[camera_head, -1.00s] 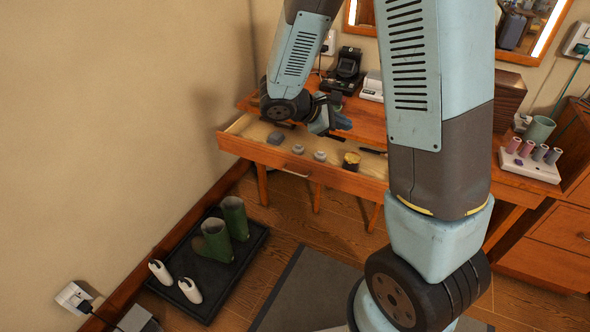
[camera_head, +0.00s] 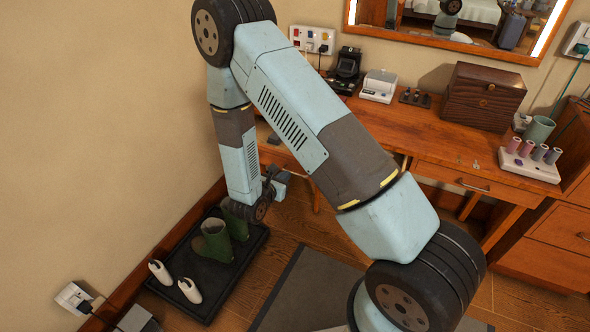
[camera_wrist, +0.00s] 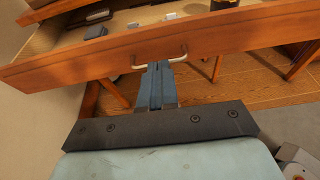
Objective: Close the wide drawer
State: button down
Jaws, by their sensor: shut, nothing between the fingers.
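The wide drawer (camera_wrist: 215,40) stands open in the wrist view, its wooden front crossing the picture. Its pale interior holds several small items. A metal bar handle (camera_wrist: 160,59) sits low on the front. My gripper (camera_wrist: 160,72) is shut and empty, fingertips pointing at the handle. I cannot tell whether they touch it. In the head view my arm hides most of the drawer; a strip of its front (camera_head: 286,158) shows between arm links. My gripper (camera_head: 280,184) is in front of and below that strip.
Green boots (camera_head: 215,242) and white shoes (camera_head: 188,290) are on a black tray (camera_head: 226,282) at the left. A desk (camera_head: 430,128) carries a wooden box (camera_head: 484,97) and small devices. A grey mat (camera_head: 305,285) lies on the floor.

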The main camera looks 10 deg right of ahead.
aim_at(299, 165)
jog(key=x, duration=0.6)
jog(key=f+x, duration=0.1)
jog(key=x, duration=0.3)
jog(key=shift+a, duration=0.35)
